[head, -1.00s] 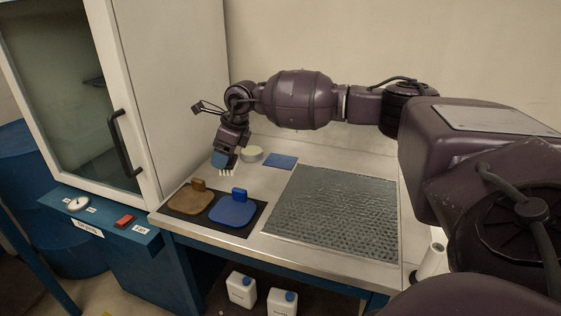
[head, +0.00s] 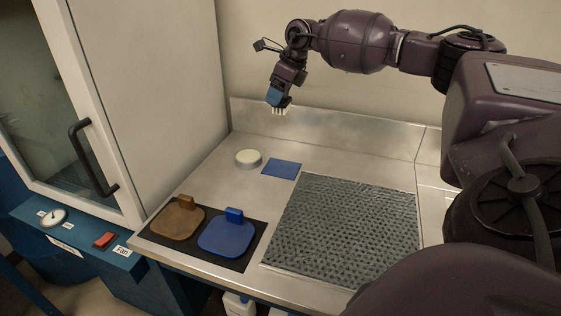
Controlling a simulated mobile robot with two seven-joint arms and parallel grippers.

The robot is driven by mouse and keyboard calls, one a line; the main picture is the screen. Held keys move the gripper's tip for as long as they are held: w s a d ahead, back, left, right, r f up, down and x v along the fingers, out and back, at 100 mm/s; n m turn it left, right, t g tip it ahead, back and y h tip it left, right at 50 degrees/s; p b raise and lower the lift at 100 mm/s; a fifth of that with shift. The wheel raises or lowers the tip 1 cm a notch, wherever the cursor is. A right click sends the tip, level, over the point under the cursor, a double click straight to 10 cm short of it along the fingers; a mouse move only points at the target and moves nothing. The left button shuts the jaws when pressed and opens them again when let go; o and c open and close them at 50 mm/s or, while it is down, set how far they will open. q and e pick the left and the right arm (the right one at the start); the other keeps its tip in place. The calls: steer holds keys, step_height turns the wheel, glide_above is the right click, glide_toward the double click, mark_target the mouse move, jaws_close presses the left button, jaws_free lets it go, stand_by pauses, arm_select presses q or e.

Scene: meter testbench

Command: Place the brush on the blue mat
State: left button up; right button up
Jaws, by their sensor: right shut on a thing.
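The brush (head: 275,97) has a blue body and white bristles that point down. My right gripper (head: 281,93) is shut on the brush and holds it in the air, against the steel back wall in the picture. The gripper partly hides the brush. The blue mat (head: 282,169) is a small flat square on the steel bench, with nothing on it. It shows below the brush in the picture, with a clear gap between them. My left gripper is not in view.
A round pale-topped tin (head: 248,159) stands just left of the mat. A brown paddle-like piece (head: 178,222) and a blue one (head: 227,238) lie on a black pad (head: 248,259) at the front. A grey textured mat (head: 345,230) covers the right. A cabinet (head: 150,90) stands at left.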

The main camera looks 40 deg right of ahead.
step_height(320, 180, down, 19)
steer(key=shift+s+b, duration=0.1)
steer(key=shift+b, duration=0.45)
steer(key=shift+f, duration=0.45)
